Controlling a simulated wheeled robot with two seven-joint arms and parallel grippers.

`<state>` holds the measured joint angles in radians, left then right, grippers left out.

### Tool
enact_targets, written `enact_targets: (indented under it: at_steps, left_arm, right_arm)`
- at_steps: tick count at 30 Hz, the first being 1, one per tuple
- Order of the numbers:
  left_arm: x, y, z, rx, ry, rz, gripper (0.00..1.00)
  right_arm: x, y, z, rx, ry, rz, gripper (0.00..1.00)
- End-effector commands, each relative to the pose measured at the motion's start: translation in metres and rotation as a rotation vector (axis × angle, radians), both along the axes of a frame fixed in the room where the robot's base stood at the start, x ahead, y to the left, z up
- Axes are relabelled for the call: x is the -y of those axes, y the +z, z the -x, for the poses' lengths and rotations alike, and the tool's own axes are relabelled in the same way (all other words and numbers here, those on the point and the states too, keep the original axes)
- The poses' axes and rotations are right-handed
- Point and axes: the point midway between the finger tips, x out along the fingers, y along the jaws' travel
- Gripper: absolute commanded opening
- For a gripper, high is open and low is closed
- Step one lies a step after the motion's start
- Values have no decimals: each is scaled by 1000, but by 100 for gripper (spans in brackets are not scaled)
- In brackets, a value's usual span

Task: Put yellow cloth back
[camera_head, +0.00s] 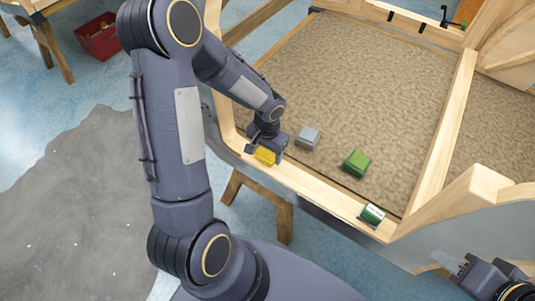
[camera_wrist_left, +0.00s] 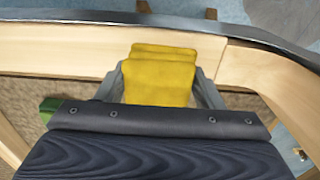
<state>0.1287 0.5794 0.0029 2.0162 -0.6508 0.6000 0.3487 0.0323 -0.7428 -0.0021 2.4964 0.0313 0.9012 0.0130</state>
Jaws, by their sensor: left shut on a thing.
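The yellow cloth (camera_head: 265,155) is a small folded block at the near left of the wooden frame. My left gripper (camera_head: 266,150) is shut on it, right at the frame's near rail. In the left wrist view the yellow cloth (camera_wrist_left: 162,75) sits between the two grey fingers of my left gripper (camera_wrist_left: 165,85), over or against the pale wooden rail. I cannot tell whether the cloth touches the rail. My right gripper (camera_head: 449,262) is at the lower right, outside the frame and away from the cloth; its finger opening is unclear.
A grey folded cloth (camera_head: 308,138) and a green folded cloth (camera_head: 357,163) lie on the brown textured panel (camera_head: 350,80). A red crate (camera_head: 98,37) stands at the upper left.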

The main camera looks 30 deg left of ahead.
Motion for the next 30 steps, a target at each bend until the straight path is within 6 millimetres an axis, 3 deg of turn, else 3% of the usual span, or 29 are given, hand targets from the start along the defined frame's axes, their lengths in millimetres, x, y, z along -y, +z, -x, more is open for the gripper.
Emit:
enact_targets:
  at_steps: [4,17,18,22,30]
  left_arm:
    - [1,-18,1,-2,-1,1,40]
    - [1,-25,1,0,-1,0,40]
    - [1,-23,1,-1,-1,1,66]
    - [1,-22,1,-1,-1,1,83]
    - [1,-22,1,-1,-1,1,83]
  right_arm:
    - [0,-1,0,0,0,0,36]
    - [0,-7,0,0,0,0,36]
    - [0,-5,0,0,0,0,36]
    - [0,-5,0,0,0,0,36]
    - [0,-4,0,0,0,0,36]
